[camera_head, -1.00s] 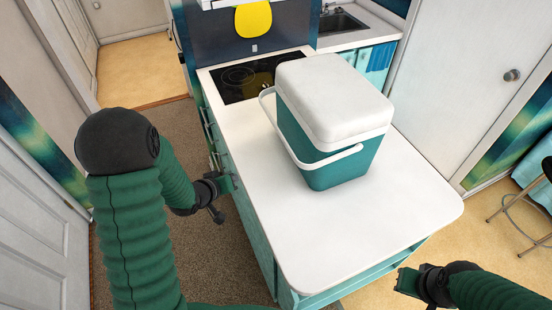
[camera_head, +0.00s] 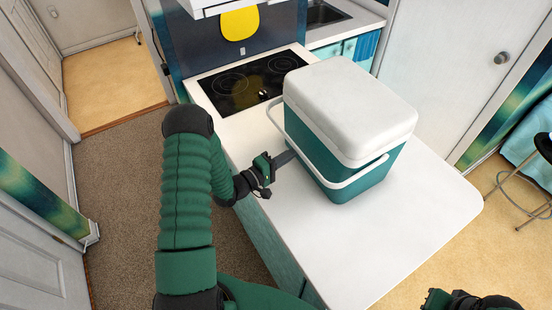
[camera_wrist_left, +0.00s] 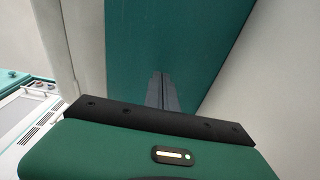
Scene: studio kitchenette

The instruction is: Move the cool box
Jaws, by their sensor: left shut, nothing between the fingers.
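The cool box (camera_head: 342,130), teal with a white lid and a white carry handle (camera_head: 325,178), stands upright on the white counter. The handle hangs down along its left and front. My left gripper (camera_head: 292,156) is shut and empty, its fingertips at the left side of the box beside the handle. I cannot tell whether they touch. In the left wrist view the shut fingers (camera_wrist_left: 162,92) point at a teal surface of the cool box (camera_wrist_left: 185,45). My right gripper (camera_head: 440,300) is at the bottom right, partly cut off, away from the box.
The white counter (camera_head: 375,245) is clear in front of the box. A black cooktop (camera_head: 245,82) lies behind it at the left, with a sink (camera_head: 325,14) at the back. A stool (camera_head: 520,182) stands at the far right. Carpet (camera_head: 125,190) is open on the left.

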